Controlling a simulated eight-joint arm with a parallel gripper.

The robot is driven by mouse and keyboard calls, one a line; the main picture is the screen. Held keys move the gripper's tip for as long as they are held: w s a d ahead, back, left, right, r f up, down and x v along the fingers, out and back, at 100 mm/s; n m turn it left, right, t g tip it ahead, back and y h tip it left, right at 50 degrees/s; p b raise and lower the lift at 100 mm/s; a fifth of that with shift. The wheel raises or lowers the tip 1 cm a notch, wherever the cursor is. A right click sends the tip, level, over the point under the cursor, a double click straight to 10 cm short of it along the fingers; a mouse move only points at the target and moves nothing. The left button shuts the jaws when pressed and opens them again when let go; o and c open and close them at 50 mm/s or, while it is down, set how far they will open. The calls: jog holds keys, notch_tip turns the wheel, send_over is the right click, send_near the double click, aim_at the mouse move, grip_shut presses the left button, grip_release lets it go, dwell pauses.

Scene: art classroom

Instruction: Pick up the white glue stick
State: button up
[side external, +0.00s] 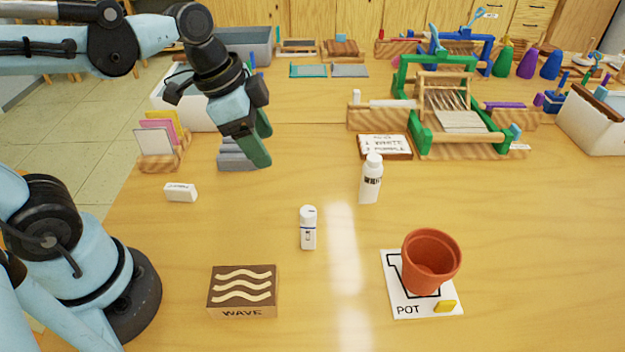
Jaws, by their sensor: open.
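A small white cylinder with a cap and blue markings, which looks like the white glue stick (308,230), stands upright near the middle of the table. A white bottle (370,182) with a dark label stands behind it to the right. My gripper (258,160) is open, with greenish fingers pointing down. It is above and behind the glue stick, to its left, clear of it. One finger largely hides the other, and I see nothing held between them.
A brown WAVE block (242,291) is at the front. A terracotta pot (431,262) stands on a POT card (394,275) at front right. A white eraser (181,192) lies at left. Grey blocks (238,155) are behind my gripper. A green loom (416,130) stands behind.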

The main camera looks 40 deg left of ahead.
aim_at(308, 211)
jog(key=w+d+r+m+g+h, duration=0.15)
jog(key=d+m+g, duration=0.4)
jog(key=m, duration=0.85)
jog(key=shift+h, duration=0.45)
jog(key=x, duration=0.7)
jog(key=shift+w+d, duration=0.2)
jog(key=shift+w, duration=0.05)
jog(key=shift+d+x, duration=0.15)
jog(key=shift+x, duration=1.15)
jog(key=shift+d+x, duration=0.1)
jog(key=shift+x, duration=1.25)
jog(key=shift+r, duration=0.1)
grip_shut()
